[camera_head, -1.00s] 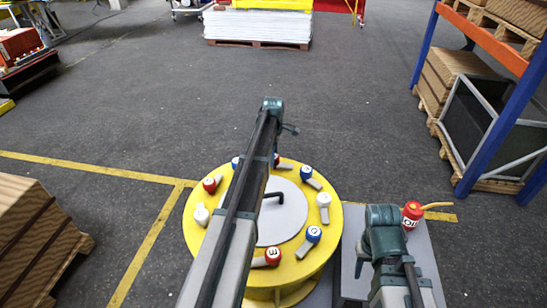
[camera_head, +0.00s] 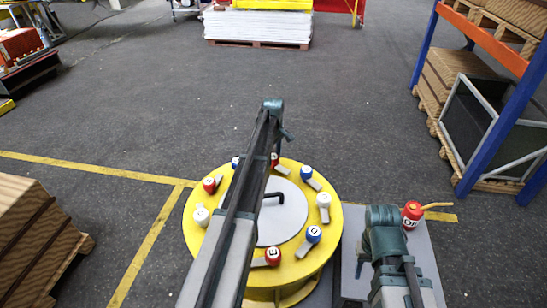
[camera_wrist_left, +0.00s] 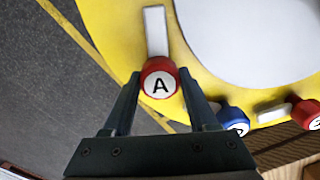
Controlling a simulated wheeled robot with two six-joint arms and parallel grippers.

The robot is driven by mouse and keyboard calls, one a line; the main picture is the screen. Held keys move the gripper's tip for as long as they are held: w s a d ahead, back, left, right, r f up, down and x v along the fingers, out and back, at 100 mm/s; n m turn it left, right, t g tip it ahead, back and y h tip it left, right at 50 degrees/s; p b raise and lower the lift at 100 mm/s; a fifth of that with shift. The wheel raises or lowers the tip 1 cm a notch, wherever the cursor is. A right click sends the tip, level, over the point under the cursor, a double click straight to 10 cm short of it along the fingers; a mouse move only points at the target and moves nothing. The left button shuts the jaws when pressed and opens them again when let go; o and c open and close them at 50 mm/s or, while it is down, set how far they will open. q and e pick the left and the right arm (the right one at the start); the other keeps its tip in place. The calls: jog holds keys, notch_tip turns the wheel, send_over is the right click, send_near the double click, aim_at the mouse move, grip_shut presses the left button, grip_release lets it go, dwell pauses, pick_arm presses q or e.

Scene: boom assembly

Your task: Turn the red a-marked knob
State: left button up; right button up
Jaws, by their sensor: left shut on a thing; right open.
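The red A-marked knob (camera_wrist_left: 159,80) is in the left wrist view, at the rim of the yellow round plate (camera_wrist_left: 205,75). Its pale lever arm (camera_wrist_left: 155,30) points up in that view. My left gripper (camera_wrist_left: 160,88) has one finger on each side of the knob and is shut on it. In the head view my left gripper (camera_head: 278,147) reaches down at the far edge of the plate, and the knob is mostly hidden there. My right gripper (camera_head: 361,262) is open, low beside the plate, and partly hidden by its own wrist.
Several other red, blue and white lettered knobs ring the plate, such as the red E knob (camera_head: 272,256). A black bent handle (camera_head: 273,197) stands on the grey centre disc (camera_head: 285,222).

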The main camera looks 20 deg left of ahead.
aim_at(273, 156)
pick_arm(q)
jog(key=m, duration=1.1)
jog(key=shift+m, duration=0.4)
dwell(0.3)
jog(key=o, duration=1.4)
jog(key=shift+c, duration=0.2)
jog(key=shift+r, duration=0.1)
notch_tip(273, 156, up, 14)
jog(key=p, duration=1.3)
jog(key=shift+f+p, duration=0.2)
jog(key=shift+p, duration=0.2)
